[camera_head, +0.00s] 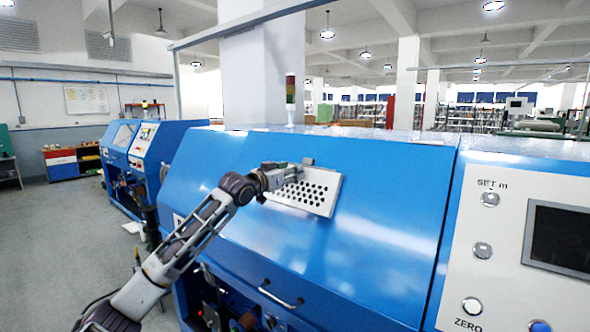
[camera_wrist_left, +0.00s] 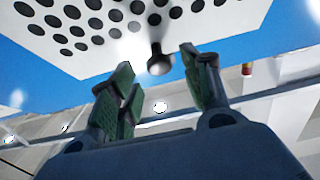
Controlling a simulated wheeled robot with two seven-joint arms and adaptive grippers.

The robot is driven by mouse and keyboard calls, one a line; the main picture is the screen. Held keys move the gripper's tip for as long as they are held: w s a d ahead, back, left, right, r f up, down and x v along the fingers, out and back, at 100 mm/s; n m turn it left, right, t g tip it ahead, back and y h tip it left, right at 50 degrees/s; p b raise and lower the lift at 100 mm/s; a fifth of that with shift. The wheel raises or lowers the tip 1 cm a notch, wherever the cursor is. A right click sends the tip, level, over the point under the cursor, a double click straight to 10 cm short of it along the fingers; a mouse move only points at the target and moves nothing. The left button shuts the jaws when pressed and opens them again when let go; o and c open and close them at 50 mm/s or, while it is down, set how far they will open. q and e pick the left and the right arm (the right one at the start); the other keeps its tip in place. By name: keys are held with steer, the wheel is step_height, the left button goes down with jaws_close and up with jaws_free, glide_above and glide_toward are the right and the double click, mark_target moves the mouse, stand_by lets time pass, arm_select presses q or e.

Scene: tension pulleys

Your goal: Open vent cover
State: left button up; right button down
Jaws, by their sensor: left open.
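The vent cover (camera_head: 312,191) is a white plate with rows of black holes on the sloped blue face of the machine. It lies flat against that face as far as I can see. In the left wrist view the perforated vent cover (camera_wrist_left: 100,30) fills the top, with a small dark knob (camera_wrist_left: 159,60) standing out near its edge. My left gripper (camera_head: 296,172) is at the cover's upper left part. Its green-padded fingers (camera_wrist_left: 160,85) are apart, with the knob ahead between the tips and nothing gripped. My right gripper is not in view.
The blue machine (camera_head: 380,190) fills the middle, with a handle (camera_head: 280,298) low on its front. A control panel (camera_head: 510,240) with buttons and a dark screen stands at the right. Another blue machine (camera_head: 170,140) is behind at the left. Open floor lies at the far left.

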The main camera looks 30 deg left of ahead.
arm_select(q)
steer(key=shift+w+d+p, duration=0.15)
steer(key=shift+w+p, duration=0.2)
steer(key=shift+w, duration=1.1)
jaws_close()
